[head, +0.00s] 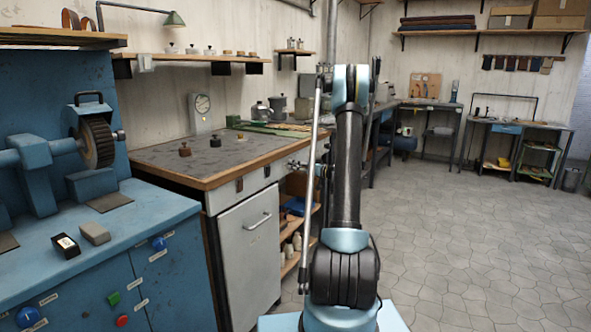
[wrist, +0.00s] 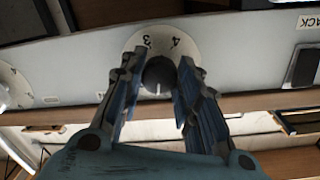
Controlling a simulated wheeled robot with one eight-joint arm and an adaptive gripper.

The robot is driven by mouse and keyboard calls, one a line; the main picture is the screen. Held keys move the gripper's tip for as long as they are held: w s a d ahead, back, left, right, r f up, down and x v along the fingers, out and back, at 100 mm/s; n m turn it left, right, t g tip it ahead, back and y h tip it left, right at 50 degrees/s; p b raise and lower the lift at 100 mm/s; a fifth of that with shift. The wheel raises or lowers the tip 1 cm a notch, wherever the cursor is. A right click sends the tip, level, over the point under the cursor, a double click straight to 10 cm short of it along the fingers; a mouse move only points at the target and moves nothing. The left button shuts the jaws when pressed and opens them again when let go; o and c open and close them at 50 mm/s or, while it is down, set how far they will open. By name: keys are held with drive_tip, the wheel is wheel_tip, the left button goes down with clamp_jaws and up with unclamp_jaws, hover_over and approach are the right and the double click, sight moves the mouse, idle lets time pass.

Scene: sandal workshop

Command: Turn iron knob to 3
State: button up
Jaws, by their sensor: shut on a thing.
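The iron knob (wrist: 159,72) is dark and round. It sits on a pale round dial plate (wrist: 131,47) in the wrist view. The digits 3 and 4 show inverted above it, and other digits are hidden. A short pale mark shows on the knob's lower side, away from the 3. My gripper (wrist: 158,88) has one finger on each side of the knob and is shut on it. In the head view my gripper (head: 298,164) is at the right front of the wood-edged bench (head: 222,172), and the knob cannot be made out there.
Another pale dial (wrist: 12,88) is left of the knob in the wrist view. A dark switch (wrist: 303,67) is to its right, near a label reading BACK. Blue machinery (head: 95,235) stands at the left in the head view. Open tiled floor (head: 470,240) lies to the right.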

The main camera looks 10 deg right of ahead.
drive_tip(key=m, duration=1.9)
drive_tip(key=m+g, duration=0.1)
drive_tip(key=m, duration=0.8)
drive_tip(key=shift+w+d+f+m+y, duration=0.1)
drive_tip(key=shift+d+f+m+y, duration=0.05)
drive_tip(key=shift+d+m+y, duration=0.2)
drive_tip(key=shift+a+m, duration=0.1)
drive_tip(key=shift+m, duration=0.15)
drive_tip(key=o, duration=1.1)
drive_tip(key=shift+f, duration=0.1)
drive_tip(key=shift+a, duration=0.1)
